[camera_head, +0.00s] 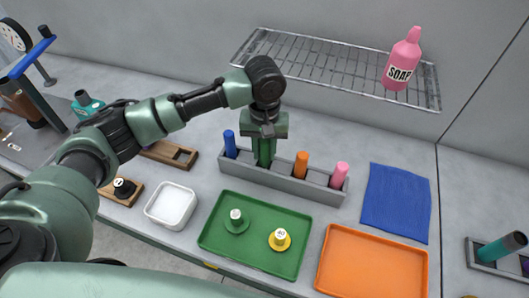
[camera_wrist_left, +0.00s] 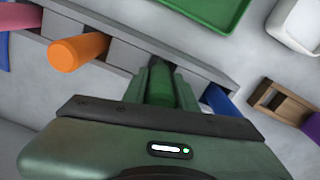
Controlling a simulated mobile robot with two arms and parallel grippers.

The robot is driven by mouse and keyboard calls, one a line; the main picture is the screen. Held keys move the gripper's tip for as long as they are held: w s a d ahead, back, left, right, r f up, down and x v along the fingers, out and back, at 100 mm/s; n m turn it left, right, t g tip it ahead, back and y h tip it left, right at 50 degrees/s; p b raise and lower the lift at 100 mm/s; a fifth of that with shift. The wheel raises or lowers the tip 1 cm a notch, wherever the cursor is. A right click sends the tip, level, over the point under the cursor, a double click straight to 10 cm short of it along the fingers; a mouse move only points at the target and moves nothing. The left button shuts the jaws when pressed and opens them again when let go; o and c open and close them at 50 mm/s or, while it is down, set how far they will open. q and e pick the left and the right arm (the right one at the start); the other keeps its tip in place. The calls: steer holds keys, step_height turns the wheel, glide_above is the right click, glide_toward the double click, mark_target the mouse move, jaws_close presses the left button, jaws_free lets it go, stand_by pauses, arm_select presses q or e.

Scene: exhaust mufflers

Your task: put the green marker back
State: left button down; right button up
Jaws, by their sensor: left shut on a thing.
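The grey marker rack (camera_head: 262,177) stands on the bench with a blue marker (camera_head: 230,144), an orange marker (camera_head: 301,165) and a pink marker (camera_head: 339,175) upright in it. My left gripper (camera_head: 265,142) is above the rack between the blue and orange markers, pointing down. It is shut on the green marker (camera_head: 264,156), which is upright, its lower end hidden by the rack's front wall. In the left wrist view the green marker (camera_wrist_left: 160,88) shows between the fingers, beside the orange marker (camera_wrist_left: 78,52). I cannot tell how deep it sits. My right gripper is out of view.
A green tray (camera_head: 215,240) with two small weights and an orange tray (camera_head: 372,262) lie in front of the rack. A white bowl (camera_head: 171,205) is to the left, a blue cloth (camera_head: 396,203) to the right. A wire shelf (camera_head: 330,65) with a pink soap bottle (camera_head: 402,60) hangs behind.

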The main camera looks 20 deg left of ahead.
arm_select(q)
steer(key=shift+f, duration=0.9)
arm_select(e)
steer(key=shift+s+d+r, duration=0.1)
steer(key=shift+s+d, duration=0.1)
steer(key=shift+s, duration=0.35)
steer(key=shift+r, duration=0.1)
arm_select(q)
steer(key=c, duration=1.1)
jaws_free()
steer(key=shift+f, duration=0.1)
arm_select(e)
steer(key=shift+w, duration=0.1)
arm_select(q)
steer(key=shift+r, duration=0.3)
step_height(320, 180, up, 12)
steer(key=shift+f+b, duration=0.15)
steer(key=shift+b, duration=0.85)
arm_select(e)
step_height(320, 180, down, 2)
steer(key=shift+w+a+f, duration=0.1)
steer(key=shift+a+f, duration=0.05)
